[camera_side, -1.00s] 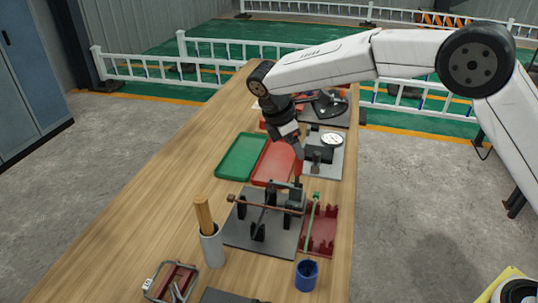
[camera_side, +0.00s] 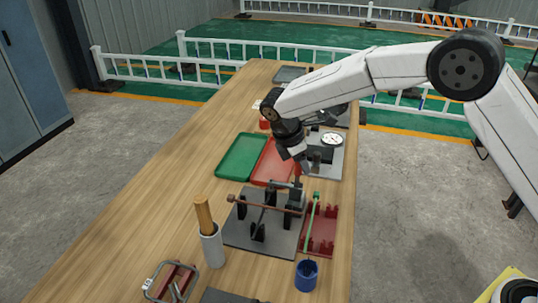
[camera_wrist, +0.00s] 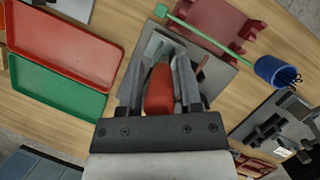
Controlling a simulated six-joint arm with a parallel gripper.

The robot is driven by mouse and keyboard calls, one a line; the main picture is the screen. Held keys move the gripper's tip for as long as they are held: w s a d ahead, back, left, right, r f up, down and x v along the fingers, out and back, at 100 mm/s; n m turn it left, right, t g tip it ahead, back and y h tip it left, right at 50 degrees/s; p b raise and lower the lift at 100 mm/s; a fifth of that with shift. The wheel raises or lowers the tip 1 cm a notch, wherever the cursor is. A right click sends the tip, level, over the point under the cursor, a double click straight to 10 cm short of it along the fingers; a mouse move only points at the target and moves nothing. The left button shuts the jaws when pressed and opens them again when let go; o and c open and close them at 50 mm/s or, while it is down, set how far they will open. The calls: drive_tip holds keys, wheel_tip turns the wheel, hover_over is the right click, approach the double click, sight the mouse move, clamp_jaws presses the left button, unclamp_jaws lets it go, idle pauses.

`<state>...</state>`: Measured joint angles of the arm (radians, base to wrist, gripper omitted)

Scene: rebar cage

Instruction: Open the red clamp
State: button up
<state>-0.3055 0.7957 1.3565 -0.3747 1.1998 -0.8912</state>
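The red clamp handle (camera_wrist: 160,90) stands up between the two fingers of my gripper (camera_wrist: 162,82) in the wrist view. A grey finger lies along each side of it, very close. I cannot tell whether they press on it. In the side view, a little red of the handle (camera_side: 297,169) shows just under my gripper (camera_side: 297,160). The clamp's grey body (camera_side: 297,190) is below it, at the far right of the dark fixture plate (camera_side: 240,236). The handle's lower part and the clamp jaw are largely hidden.
A brown bar (camera_side: 262,204) crosses the fixture. A dark red rack (camera_side: 323,235) with a green rod (camera_side: 313,215) stands to the right, a blue cup (camera_side: 306,275) in front. Red (camera_side: 272,160) and green (camera_side: 240,157) trays lie behind, and a gauge (camera_side: 331,140) stands behind right.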

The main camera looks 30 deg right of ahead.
clamp_jaws()
idle(1.2)
